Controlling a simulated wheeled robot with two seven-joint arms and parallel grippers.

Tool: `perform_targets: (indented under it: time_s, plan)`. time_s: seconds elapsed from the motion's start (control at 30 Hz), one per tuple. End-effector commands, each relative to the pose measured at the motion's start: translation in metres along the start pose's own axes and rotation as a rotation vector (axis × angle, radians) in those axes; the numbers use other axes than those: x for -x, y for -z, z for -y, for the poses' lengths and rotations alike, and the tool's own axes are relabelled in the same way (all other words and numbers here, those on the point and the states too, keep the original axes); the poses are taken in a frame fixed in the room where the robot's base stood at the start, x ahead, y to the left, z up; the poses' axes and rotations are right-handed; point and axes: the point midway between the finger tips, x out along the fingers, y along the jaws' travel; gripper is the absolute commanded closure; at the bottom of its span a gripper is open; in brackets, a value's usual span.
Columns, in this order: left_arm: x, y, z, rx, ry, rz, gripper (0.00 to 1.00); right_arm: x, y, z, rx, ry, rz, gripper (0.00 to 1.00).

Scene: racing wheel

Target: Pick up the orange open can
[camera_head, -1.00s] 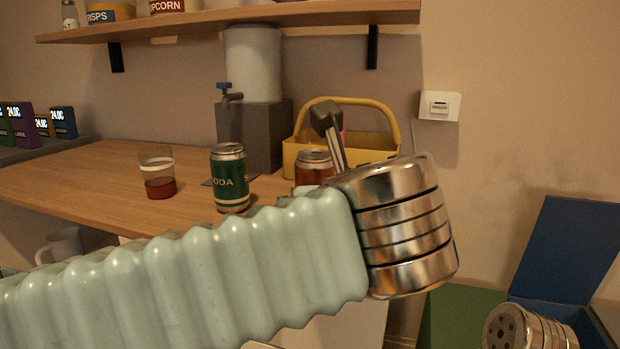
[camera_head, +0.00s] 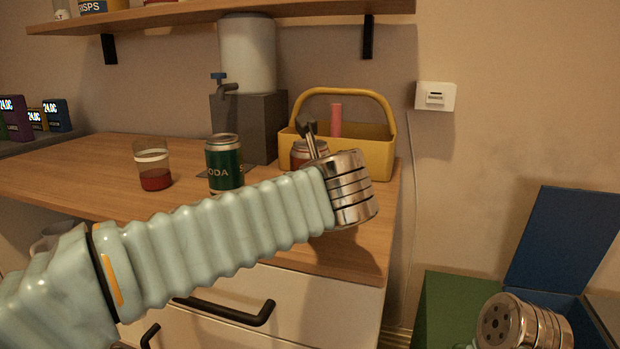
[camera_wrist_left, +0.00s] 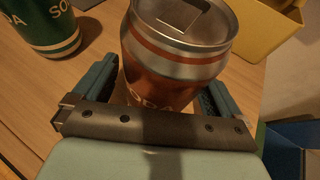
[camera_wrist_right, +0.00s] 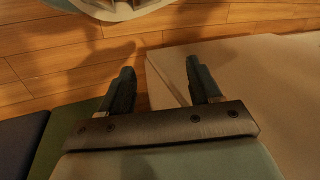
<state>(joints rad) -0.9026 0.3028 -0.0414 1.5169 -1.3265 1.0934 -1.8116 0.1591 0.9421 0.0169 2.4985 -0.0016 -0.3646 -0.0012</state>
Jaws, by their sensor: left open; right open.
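The orange open can (camera_wrist_left: 170,75) stands upright on the wooden counter, its opened top facing up. In the head view the orange can (camera_head: 300,152) is partly hidden behind my left gripper (camera_head: 312,135), which has reached it from the front. In the left wrist view my left gripper (camera_wrist_left: 160,85) is open, with one finger on each side of the can's lower body; whether the fingers touch it I cannot tell. My right gripper (camera_wrist_right: 162,85) is open and empty, low above the wooden floor beside a pale surface.
A green soda can (camera_head: 224,165) and a glass of red drink (camera_head: 153,165) stand left of the orange can. A yellow basket (camera_head: 375,150) stands right behind it, a dispenser (camera_head: 248,110) behind left. A shelf (camera_head: 220,14) hangs above. A blue open box (camera_head: 565,240) is at lower right.

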Motion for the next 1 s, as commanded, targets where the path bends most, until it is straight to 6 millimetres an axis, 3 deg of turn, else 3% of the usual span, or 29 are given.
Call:
perform_targets:
  time_s: [0.13, 0.5, 0.77, 1.0]
  plan:
    - [0.0, 0.0, 0.0, 0.0, 0.0, 0.0, 0.02, 0.0, 0.0, 0.0, 0.0, 0.0, 0.0, 0.37]
    - [0.001, 0.0, 0.0, -0.001, 0.0, 0.0, 0.55, 0.0, 0.0, 0.0, 0.0, 0.0, 0.0, 0.37]
    - [0.002, -0.002, 0.0, 0.0, 0.0, 0.0, 0.55, 0.001, 0.0, 0.001, 0.0, 0.0, 0.0, 0.37]
    - [0.013, -0.029, 0.0, 0.001, 0.0, 0.001, 0.55, 0.011, -0.002, 0.007, 0.004, 0.004, 0.005, 0.37]
